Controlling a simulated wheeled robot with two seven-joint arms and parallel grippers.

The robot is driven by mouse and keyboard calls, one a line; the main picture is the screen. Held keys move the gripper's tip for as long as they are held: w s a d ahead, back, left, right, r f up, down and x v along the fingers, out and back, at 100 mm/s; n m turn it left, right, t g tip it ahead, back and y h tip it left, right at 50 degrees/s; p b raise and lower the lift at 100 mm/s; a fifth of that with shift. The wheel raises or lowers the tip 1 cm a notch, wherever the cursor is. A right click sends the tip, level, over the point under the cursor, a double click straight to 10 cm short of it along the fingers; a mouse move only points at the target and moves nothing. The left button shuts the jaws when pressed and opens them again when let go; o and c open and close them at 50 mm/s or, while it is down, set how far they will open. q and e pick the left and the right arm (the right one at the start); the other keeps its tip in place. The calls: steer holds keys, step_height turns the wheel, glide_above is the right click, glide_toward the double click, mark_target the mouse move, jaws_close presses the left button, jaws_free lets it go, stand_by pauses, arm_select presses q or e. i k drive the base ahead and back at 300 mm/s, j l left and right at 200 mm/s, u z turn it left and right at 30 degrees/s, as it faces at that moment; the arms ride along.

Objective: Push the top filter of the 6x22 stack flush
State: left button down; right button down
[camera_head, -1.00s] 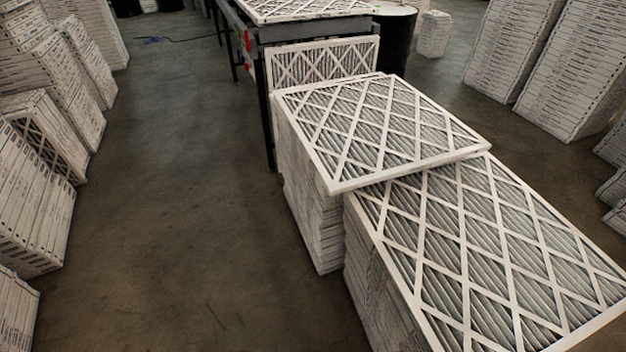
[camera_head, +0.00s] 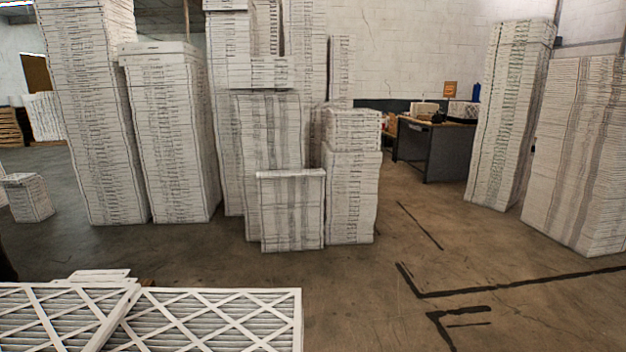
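Filters with white lattice frames over grey pleats lie at the bottom left of the head view. One filter top (camera_head: 215,318) reaches right to about the middle of the picture. Another filter top (camera_head: 45,318) lies to its left, and their white frame edges meet or overlap. A few small white frame pieces (camera_head: 100,277) show at their far edge. The sides of these stacks are cut off by the picture's lower edge. I cannot tell which stack is the 6x22 one. Neither of my grippers is in view.
Tall stacks of boxed filters (camera_head: 170,135) stand at the back left and middle. More tall stacks (camera_head: 585,150) stand at right. A dark desk (camera_head: 435,150) is behind. The floor (camera_head: 370,290) at centre right is clear, with black tape lines.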

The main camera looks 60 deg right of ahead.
mark_target(261, 175)
steer(key=z, duration=1.75)
steer(key=l, duration=0.55)
steer(key=i+l, duration=0.45)
steer(key=l, duration=0.3)
steer(key=i+l, duration=0.45)
steer(key=l, duration=0.3)
steer(key=i+l, duration=0.15)
steer(key=i, duration=0.85)
steer(key=i+l, duration=0.1)
steer(key=i, duration=0.95)
